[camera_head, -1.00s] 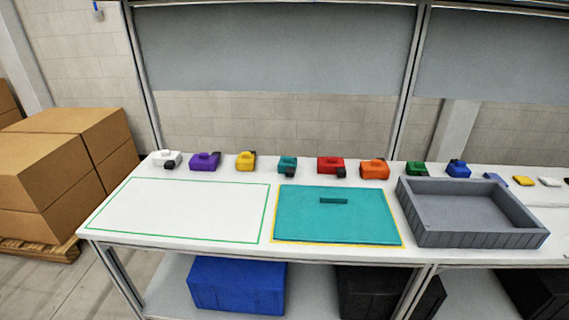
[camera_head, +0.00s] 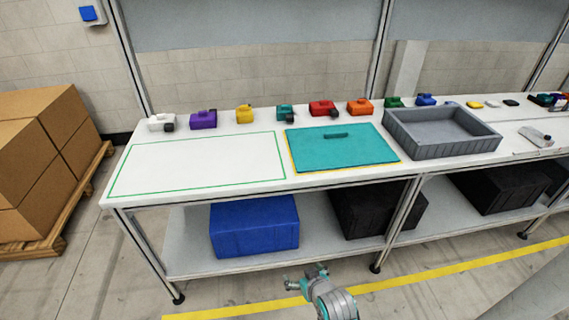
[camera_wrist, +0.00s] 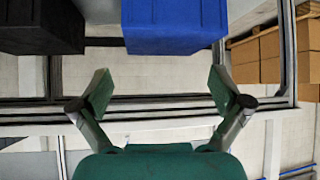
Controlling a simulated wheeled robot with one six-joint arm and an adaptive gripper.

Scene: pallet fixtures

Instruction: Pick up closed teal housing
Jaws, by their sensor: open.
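In the head view my arm shows at the bottom, low in front of the table and well apart from the teal housing. The wrist view shows neither teal object.
A grey tray (camera_head: 398,135) stands right of the teal housing. A green outline (camera_head: 195,185) marks empty tabletop on the left. Several coloured blocks line the back. A blue bin (camera_head: 254,229) and black bins sit on the lower shelf. Cardboard boxes (camera_head: 40,140) stand left.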

